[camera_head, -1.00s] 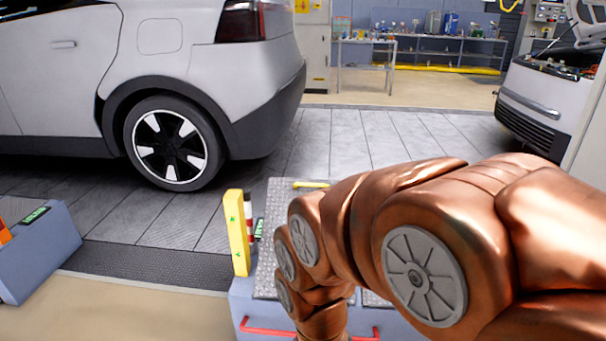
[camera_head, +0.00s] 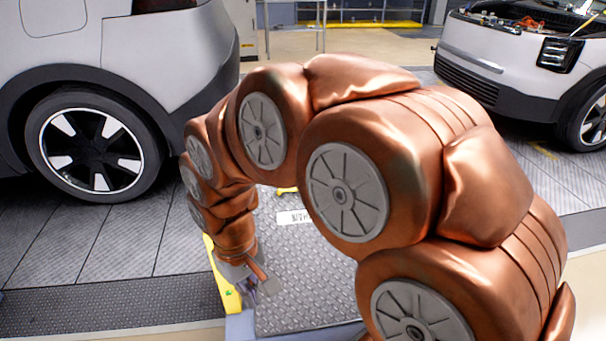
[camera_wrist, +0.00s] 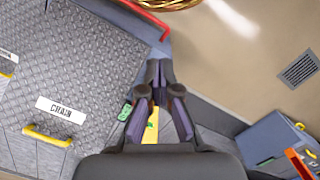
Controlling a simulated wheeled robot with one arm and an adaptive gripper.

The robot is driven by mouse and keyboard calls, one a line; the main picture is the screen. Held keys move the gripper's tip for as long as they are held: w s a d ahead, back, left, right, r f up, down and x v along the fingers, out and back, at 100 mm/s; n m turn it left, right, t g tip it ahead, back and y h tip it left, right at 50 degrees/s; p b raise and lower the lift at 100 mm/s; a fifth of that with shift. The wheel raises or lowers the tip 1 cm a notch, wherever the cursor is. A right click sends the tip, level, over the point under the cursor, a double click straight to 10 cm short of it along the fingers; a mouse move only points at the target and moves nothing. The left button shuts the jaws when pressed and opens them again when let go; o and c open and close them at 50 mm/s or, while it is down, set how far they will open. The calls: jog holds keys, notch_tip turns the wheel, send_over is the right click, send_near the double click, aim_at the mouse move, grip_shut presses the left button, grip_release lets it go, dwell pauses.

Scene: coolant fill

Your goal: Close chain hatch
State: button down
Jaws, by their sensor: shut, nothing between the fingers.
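The chain hatch is a grey diamond-plate lid (camera_wrist: 90,70) with a white "CHAIN" label (camera_wrist: 62,108) and a yellow handle (camera_wrist: 47,135) in the wrist view. It looks flat there; I cannot tell whether it is fully shut. In the head view the plate (camera_head: 300,275) is partly hidden behind my arm. My gripper (camera_wrist: 160,68) is shut and empty, beside the plate's edge and apart from the yellow handle. In the head view my gripper (camera_head: 252,292) hangs low by the plate's left edge.
A yellow post (camera_head: 224,285) stands close beside my gripper. A red bar (camera_wrist: 145,18) runs along the box's edge. A blue-grey box (camera_wrist: 275,137) stands apart on the floor. A white car (camera_head: 90,60) is at left, another (camera_head: 500,75) at back right.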

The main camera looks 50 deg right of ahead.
jog(key=w+d+r+m+t+h+p, duration=0.1)
jog(key=w+d+r+m+t, duration=0.2)
jog(key=w+d, duration=1.55)
jog(key=w+d+f+m+t+h+p, duration=0.1)
jog(key=d+m+t, duration=0.1)
jog(key=d, duration=0.9)
jog(key=w+d+f+m+t+h, duration=0.1)
jog(key=d+m+h, duration=0.1)
jog(key=d, duration=0.8)
jog(key=x, duration=1.1)
jog(key=shift+f+b, duration=0.3)
jog(key=shift+f, duration=0.05)
jog(key=shift+w+d+f, duration=0.4)
jog(key=shift+w+f, duration=0.05)
jog(key=shift+f, duration=0.15)
jog(key=shift+w+f, duration=0.1)
